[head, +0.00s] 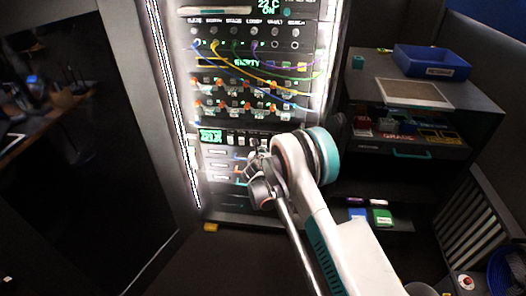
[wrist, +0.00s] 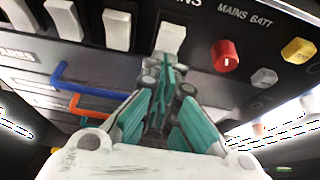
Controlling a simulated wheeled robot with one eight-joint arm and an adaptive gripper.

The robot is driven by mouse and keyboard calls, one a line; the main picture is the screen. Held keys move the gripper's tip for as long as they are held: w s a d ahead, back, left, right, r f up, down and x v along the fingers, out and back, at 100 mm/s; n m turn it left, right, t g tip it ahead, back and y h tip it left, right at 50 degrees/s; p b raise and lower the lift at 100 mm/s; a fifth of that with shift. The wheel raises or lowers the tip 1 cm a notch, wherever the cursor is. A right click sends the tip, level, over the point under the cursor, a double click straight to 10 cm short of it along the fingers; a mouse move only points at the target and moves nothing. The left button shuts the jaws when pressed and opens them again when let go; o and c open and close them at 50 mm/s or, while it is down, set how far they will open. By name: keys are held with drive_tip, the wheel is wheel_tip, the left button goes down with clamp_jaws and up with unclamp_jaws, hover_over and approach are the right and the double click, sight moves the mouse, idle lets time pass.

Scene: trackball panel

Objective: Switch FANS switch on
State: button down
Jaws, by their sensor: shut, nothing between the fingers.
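A row of white rocker switches runs along the top of the wrist view. The one straight ahead of my gripper (wrist: 165,75) is a white switch (wrist: 171,38), with a label above it cut off to "NS", which fits FANS. My gripper is shut and empty, its tips just below this switch; I cannot tell whether they touch it. Which way the switch is set is unclear. In the head view my gripper (head: 256,168) is at the lower part of the lit panel (head: 205,110), partly hidden by my wrist, and the switch cannot be made out.
A red knob (wrist: 225,56) and a yellow knob (wrist: 298,50) sit right of the switch, near "MAINS BATT". Blue (wrist: 90,88) and orange (wrist: 88,110) handles stick out below left. In the head view, a shelf with a blue bin (head: 432,62) stands at right.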

drive_tip(key=shift+r, duration=0.7)
